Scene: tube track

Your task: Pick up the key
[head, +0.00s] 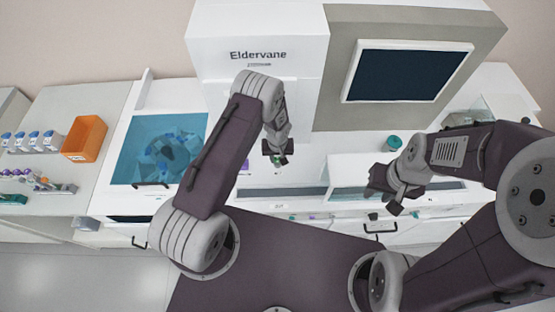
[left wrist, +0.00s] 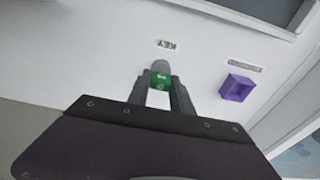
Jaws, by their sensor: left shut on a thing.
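I cannot tell whether the key still touches the panel. My right gripper (head: 382,196) hangs in front of the machine at the right, away from the key; its finger opening is unclear.
A white machine (head: 258,60) with a dark screen (head: 408,72) stands behind. An orange bin (head: 84,138), tube racks and a blue-covered basin (head: 125,165) lie left.

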